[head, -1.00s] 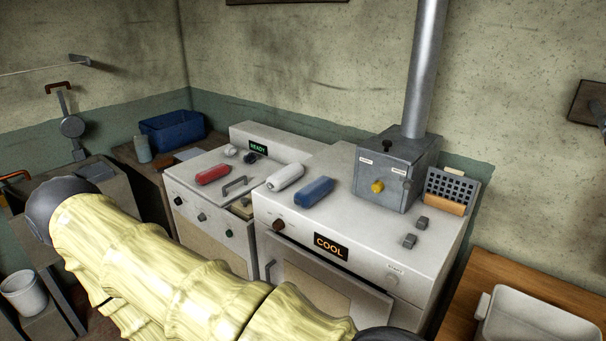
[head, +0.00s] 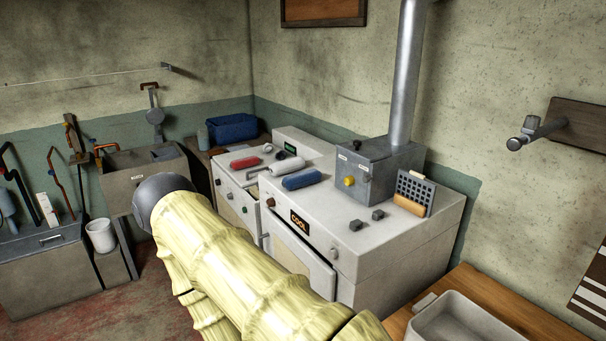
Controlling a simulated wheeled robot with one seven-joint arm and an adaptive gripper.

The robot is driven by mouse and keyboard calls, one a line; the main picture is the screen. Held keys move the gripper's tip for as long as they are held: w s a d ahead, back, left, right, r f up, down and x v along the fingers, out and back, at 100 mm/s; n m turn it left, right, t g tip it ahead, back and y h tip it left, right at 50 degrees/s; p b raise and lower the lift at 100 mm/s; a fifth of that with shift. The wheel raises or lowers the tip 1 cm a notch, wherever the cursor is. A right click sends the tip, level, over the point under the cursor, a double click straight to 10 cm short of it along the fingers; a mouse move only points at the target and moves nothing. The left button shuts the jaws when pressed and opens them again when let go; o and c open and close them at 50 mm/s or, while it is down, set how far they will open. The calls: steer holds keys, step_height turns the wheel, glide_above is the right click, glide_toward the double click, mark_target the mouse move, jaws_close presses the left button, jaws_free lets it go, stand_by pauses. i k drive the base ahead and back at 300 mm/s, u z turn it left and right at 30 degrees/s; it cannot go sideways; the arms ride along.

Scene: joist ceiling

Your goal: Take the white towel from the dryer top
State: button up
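A rolled white towel (head: 286,167) lies on the top of the dryer (head: 394,230), the white machine with the "COOL" display. A rolled blue towel (head: 301,179) lies close beside it, nearer the front. A rolled red towel (head: 245,162) lies to the left on the neighbouring machine (head: 234,179). My arm in its pale yellow cover crosses the lower middle of the head view, in front of the machines. My gripper is not visible in the head view.
A grey metal box (head: 368,179) with a vertical pipe stands at the back of the dryer top, with a perforated rack (head: 414,190) beside it. Two small grey blocks (head: 366,220) lie near the front. A grey tub (head: 455,322) sits on the wooden table at lower right.

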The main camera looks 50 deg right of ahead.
mark_target(285, 167)
steer(key=z, duration=1.05)
